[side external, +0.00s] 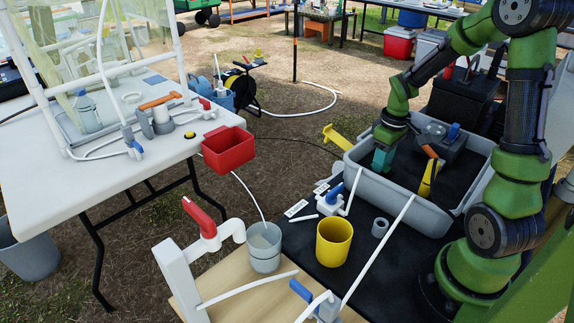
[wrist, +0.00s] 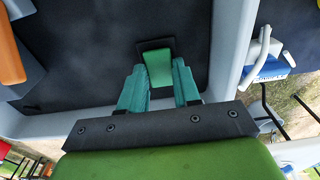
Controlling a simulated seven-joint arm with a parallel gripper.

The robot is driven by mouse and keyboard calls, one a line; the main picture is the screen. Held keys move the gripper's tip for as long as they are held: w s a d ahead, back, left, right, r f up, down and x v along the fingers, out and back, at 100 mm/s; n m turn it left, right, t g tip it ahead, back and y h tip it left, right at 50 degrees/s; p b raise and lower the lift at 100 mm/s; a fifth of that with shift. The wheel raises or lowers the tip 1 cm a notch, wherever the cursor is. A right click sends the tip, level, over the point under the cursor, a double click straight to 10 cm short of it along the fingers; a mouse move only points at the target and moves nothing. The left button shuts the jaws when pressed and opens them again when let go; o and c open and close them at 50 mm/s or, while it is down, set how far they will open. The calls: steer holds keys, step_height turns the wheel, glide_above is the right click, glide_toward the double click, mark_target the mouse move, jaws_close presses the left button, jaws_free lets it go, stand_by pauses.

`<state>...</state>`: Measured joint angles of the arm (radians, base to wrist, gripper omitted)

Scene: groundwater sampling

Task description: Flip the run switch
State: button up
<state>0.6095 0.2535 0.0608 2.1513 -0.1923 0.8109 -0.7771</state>
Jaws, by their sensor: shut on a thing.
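In the wrist view, a green rocker piece in a black surround, which looks like the run switch (wrist: 158,66), stands out from the dark floor of the grey tub. My gripper (wrist: 159,76) has its teal fingers on either side of the green piece, shut on it. In the side view, my gripper (side external: 382,160) reaches down inside the left end of the grey tub (side external: 400,207). The switch is hidden there behind the gripper and the tub wall.
A pump-like grey unit (side external: 440,140) and a yellow-and-black tool (side external: 429,178) lie in the tub.

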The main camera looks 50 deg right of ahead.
steer(key=shift+s+t, duration=0.2)
steer(key=shift+t, duration=0.6)
steer(key=o, duration=1.1)
steer(key=shift+c, duration=0.2)
steer(key=s+r, duration=0.3)
steer(key=r, duration=1.3)
steer(key=shift+s+r, duration=0.15)
steer(key=shift+r, duration=0.1)
